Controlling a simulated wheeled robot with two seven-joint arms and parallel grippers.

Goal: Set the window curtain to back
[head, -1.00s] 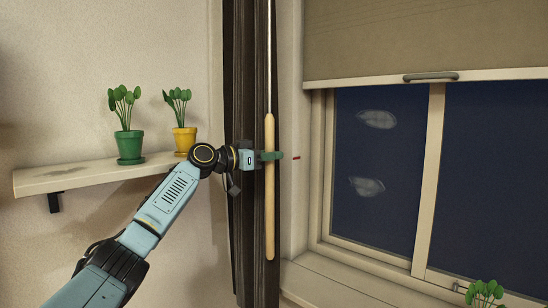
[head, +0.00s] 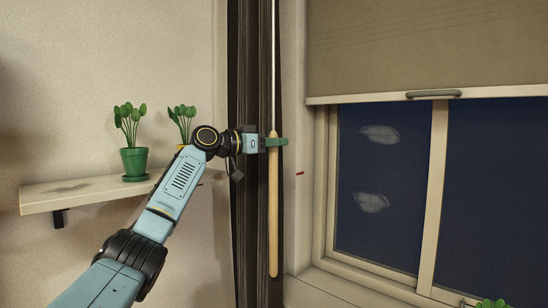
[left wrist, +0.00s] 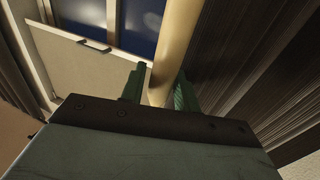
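The window curtain (head: 246,215) is a dark brown, pleated strip bunched at the left of the window. It also shows in the left wrist view (left wrist: 250,60). A pale wooden wand (head: 273,220) hangs upright in front of it on a thin rod. My left gripper (head: 278,142) is at the wand's upper end. In the left wrist view its green fingers (left wrist: 160,88) stand either side of the wand (left wrist: 172,45), apparently open around it with a small gap. The curtain's top is out of view. My right gripper is not in view.
A beige roller blind (head: 430,45) with a grey handle (head: 433,94) covers the window's upper part. A wall shelf (head: 85,193) holds plants in a green pot (head: 134,163) and a yellow pot, now mostly hidden by my arm. A small red mark (head: 299,173) is right of the wand.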

